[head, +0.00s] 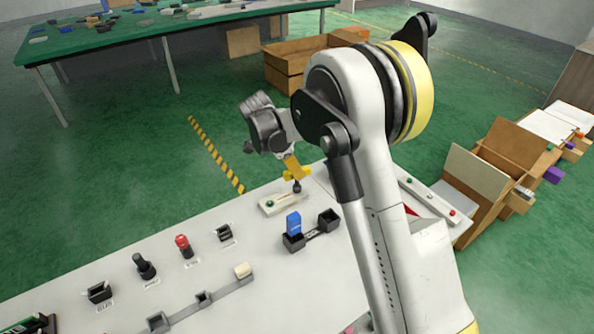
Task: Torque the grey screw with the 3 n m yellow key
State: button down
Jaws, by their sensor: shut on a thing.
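The yellow key (303,173) is at the far edge of the white table, at the end of my arm. My gripper (293,167) points down and is shut on it; the fingers are small here and partly hidden. Directly below the key is a dark grey screw (297,187) on a pale plate (271,208). The key looks to be above or on the screw's top; I cannot tell whether they touch. The plate also carries a small green spot at its left.
A blue block (293,222) stands in a black holder beside an empty black holder (328,219). Red (183,246) and black (143,265) knobs stand to the left. A rail with a cream block (243,270) lies in front. My arm covers the table's right part.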

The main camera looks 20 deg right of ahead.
jog(key=m+g, duration=0.1)
jog(key=m, duration=0.2)
jog(key=shift+m+g, duration=0.3)
jog(key=shift+m, duration=0.1)
jog(key=shift+r+p, duration=0.5)
jog(key=shift+r, duration=0.35)
